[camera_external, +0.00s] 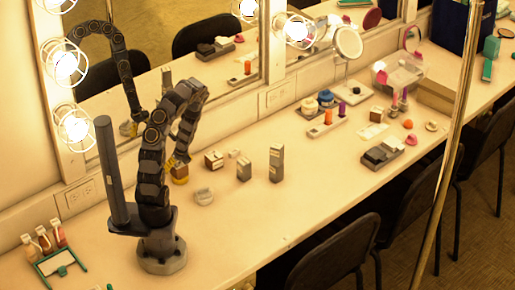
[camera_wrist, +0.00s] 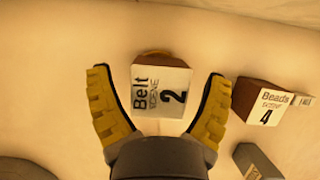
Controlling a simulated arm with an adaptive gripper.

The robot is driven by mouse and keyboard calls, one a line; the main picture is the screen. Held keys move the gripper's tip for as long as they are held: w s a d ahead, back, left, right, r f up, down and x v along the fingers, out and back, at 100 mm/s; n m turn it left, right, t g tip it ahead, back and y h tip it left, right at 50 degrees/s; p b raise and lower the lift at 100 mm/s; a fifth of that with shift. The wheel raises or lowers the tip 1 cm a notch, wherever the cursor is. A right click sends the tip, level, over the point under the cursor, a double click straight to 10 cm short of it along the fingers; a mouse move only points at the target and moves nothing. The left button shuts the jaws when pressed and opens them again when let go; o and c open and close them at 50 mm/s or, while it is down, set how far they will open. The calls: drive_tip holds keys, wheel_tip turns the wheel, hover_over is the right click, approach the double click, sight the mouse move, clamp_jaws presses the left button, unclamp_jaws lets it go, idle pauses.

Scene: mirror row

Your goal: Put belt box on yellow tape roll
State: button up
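The belt box (camera_wrist: 160,90), with a pale face marked "Belt" and "2", lies between the fingers of my gripper (camera_wrist: 160,95) in the wrist view. Gaps show between the box and both yellow fingers, so my gripper is open around it. In the external view the belt box (camera_external: 180,170) sits on top of a yellow ring, which looks like the yellow tape roll (camera_external: 180,181). An orange-brown rim, likely this roll, peeks out past the box's upper edge in the wrist view (camera_wrist: 150,54). Most of the roll is hidden under the box.
The beads box (camera_wrist: 262,102), marked 4, stands right of my gripper, with a grey box (camera_wrist: 257,162) nearby. A pale grey roll (camera_external: 204,196) and two upright grey boxes (camera_external: 276,163) stand on the counter. The mirror wall runs close behind.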

idle(0.3)
drive_tip(key=v, duration=1.2)
drive_tip(key=s+a+r+n+g+h, duration=0.1)
drive_tip(key=s+r+n+g, duration=0.1)
drive_tip(key=s+r+n, duration=0.5)
drive_tip(key=s+a+r+n+g+h, duration=0.1)
drive_tip(key=s+r+n, duration=0.7)
drive_tip(key=s+n, duration=0.8)
drive_tip(key=n+g+h, duration=0.1)
drive_tip(key=n+g, duration=0.1)
drive_tip(key=n, duration=0.2)
drive_tip(key=shift+s+a, duration=0.35)
drive_tip(key=shift+s, duration=0.05)
